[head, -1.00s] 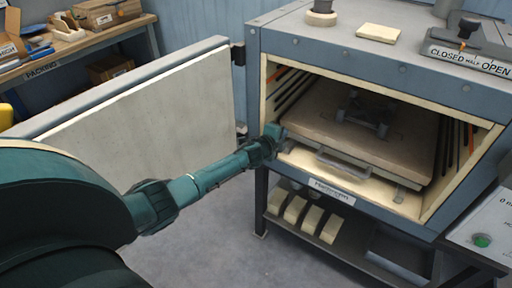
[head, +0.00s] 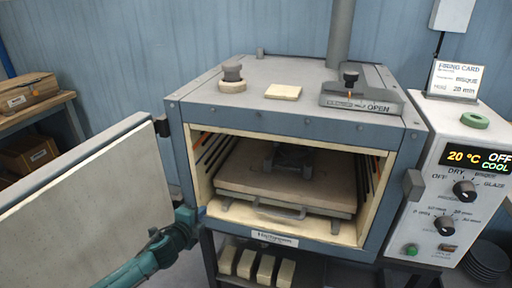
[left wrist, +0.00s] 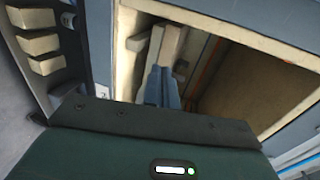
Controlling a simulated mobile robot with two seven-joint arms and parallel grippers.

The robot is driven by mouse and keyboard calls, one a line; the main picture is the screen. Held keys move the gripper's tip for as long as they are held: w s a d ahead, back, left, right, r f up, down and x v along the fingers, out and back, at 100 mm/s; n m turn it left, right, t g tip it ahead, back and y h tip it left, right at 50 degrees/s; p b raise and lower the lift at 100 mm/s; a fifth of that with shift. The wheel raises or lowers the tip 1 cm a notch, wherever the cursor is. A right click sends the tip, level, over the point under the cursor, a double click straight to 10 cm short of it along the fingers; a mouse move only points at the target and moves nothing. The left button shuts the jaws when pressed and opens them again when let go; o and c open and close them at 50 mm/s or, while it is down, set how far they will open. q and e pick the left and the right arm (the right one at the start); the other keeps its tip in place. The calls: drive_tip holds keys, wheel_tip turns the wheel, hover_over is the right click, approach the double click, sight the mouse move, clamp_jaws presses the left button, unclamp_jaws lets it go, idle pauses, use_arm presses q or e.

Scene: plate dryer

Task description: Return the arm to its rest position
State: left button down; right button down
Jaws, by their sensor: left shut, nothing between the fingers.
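My left arm comes in from the lower left of the head view. Its gripper (head: 197,213) is at the lower left front corner of the open dryer chamber, beside the open door (head: 85,190). My right gripper is not in view.
The dryer (head: 290,125) holds a sliding shelf (head: 285,190) with a handle and a dark small stand (head: 288,158) on it. Pale blocks (head: 262,268) sit on the rack below. A control panel (head: 450,180) reads 20 °C, OFF, COOL. A workbench (head: 45,110) stands at left.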

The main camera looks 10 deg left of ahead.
use_arm(q)
drive_tip(key=s+d+f+n+g+h+p, duration=0.15)
drive_tip(key=s+d+f+n, duration=0.35)
drive_tip(key=s+d, duration=0.55)
drive_tip(key=s+d+n, duration=0.2)
drive_tip(key=s+n, duration=0.1)
drive_tip(key=s, duration=0.2)
drive_tip(key=s+d+n+g+h, duration=0.1)
drive_tip(key=s+n, duration=0.3)
drive_tip(key=s, duration=0.2)
drive_tip(key=s+d+r+n+g, duration=0.1)
drive_tip(key=s+d+n, duration=0.1)
drive_tip(key=s, duration=0.4)
drive_tip(key=shift+d+n+p, duration=0.3)
drive_tip(key=shift+n+p, duration=0.1)
drive_tip(key=shift+n, duration=0.3)
drive_tip(key=shift+s+g, duration=0.1)
drive_tip(key=shift+g, duration=0.15)
